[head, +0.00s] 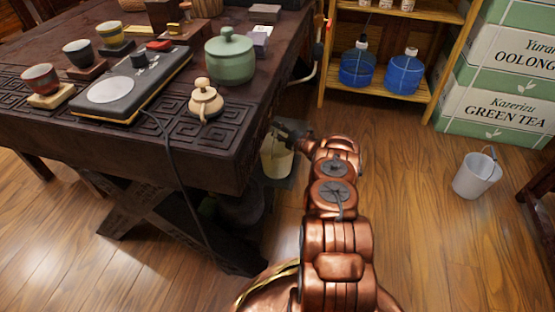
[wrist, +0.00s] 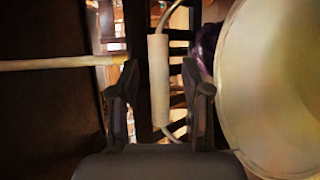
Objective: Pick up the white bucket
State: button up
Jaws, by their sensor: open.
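A cream-white bucket (head: 276,160) stands on the floor beside the table's right side, partly hidden by my gripper (head: 285,134). In the wrist view, a large pale bucket (wrist: 275,90) fills the right side. A pale cylindrical handle grip (wrist: 159,55) on a thin bail appears between the two fingers of my gripper (wrist: 160,88). The fingers are apart, one on each side of the grip; I cannot tell whether they touch it. A second bucket, light grey-white (head: 476,175) with a raised handle, stands alone on the floor at the right.
The dark carved table (head: 150,165) with a tea set is close on the left. A wooden shelf (head: 390,90) with blue bottles and green tea boxes (head: 495,110) stand behind. A pale rod (wrist: 60,65) crosses the wrist view's left.

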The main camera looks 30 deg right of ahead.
grip_shut()
dwell(0.3)
jog(key=shift+r, duration=0.1)
dwell(0.4)
